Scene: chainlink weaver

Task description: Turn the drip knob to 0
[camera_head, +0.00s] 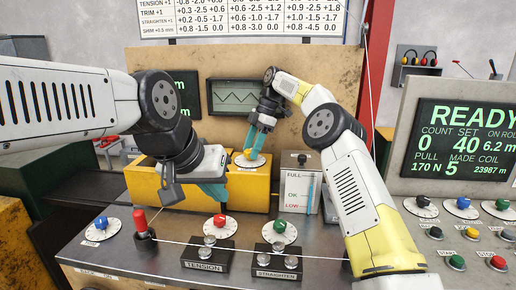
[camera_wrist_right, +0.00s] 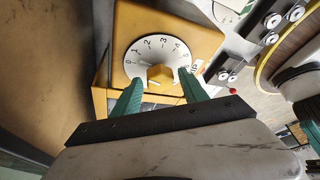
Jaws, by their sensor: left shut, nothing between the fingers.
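The drip knob (camera_head: 248,154) is yellow and sits on a white round dial (camera_head: 236,161) on top of the yellow box (camera_head: 262,190). In the right wrist view the knob (camera_wrist_right: 160,75) stands in the middle of the dial (camera_wrist_right: 140,52), marked with numbers from 0 upward. Which number it points at, I cannot tell. My right gripper (camera_wrist_right: 162,77) is open, its teal fingertips on either side of the knob with small gaps showing. It also shows in the head view (camera_head: 250,143), above the knob. My left gripper (camera_head: 217,197) is shut and empty, in front of the yellow box.
A red-handled lever (camera_head: 140,219) and blue (camera_head: 101,222), red (camera_head: 220,221) and green (camera_head: 280,226) knobs stand in front. A level gauge (camera_head: 299,188) is right of the box. A thin wire (camera_head: 215,246) crosses the bench front.

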